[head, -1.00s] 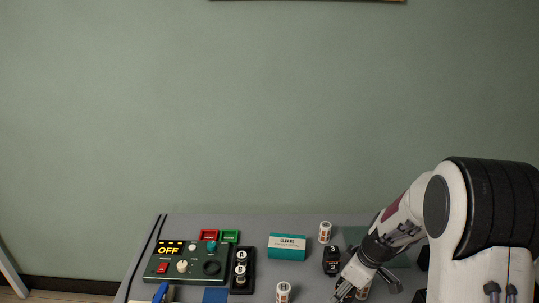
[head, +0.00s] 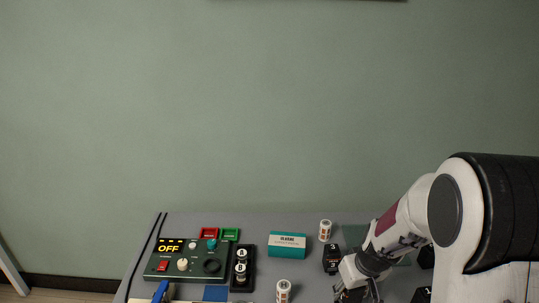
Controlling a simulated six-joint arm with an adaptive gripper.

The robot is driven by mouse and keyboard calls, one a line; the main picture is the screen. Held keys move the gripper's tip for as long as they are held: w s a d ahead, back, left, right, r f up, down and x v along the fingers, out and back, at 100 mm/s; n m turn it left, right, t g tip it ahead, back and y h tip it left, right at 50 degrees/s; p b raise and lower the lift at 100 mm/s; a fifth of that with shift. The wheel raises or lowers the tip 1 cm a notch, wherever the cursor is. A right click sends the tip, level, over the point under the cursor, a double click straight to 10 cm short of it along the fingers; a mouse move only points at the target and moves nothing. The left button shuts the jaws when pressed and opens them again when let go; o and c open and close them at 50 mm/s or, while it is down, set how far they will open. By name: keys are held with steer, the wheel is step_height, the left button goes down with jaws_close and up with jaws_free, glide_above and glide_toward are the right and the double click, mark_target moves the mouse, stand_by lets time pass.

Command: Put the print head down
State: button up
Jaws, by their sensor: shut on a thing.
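My gripper (head: 354,295) is at the bottom edge of the head view, to the right of the middle, pointing down over the grey table. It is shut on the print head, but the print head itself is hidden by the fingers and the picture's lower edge. I cannot tell whether it touches the table. A black block marked 3 (head: 331,258) stands just behind the gripper.
A control box reading OFF (head: 186,262) and a black holder with round pieces (head: 242,268) are at left. A teal box (head: 287,246) and white cylinders (head: 325,230) (head: 283,291) stand mid-table. Another black block (head: 422,295) is right of my gripper.

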steer(key=shift+s+a+r+m+h, duration=0.15)
steer(key=shift+r+m, duration=0.1)
steer(key=shift+m, duration=0.25)
steer(key=shift+s+d+r+m+h, duration=0.15)
steer(key=shift+r+m, duration=0.1)
steer(key=shift+m, duration=0.25)
steer(key=shift+s+a+r+m, duration=0.2)
steer(key=shift+a+r+m, duration=0.2)
steer(key=shift+r+m, duration=0.3)
steer(key=shift+s+a+r, duration=0.45)
steer(key=shift+a+r, duration=0.1)
steer(key=shift+r, duration=0.25)
steer(key=shift+a+r+n, duration=0.3)
steer(key=shift+a+r, duration=0.3)
steer(key=shift+a, duration=0.05)
steer(key=shift+f, duration=0.1)
steer(key=w+a+f, duration=0.1)
steer(key=w+f, duration=0.3)
steer(key=w, duration=0.5)
steer(key=shift+w+a+f, duration=0.2)
steer(key=shift+w, duration=0.1)
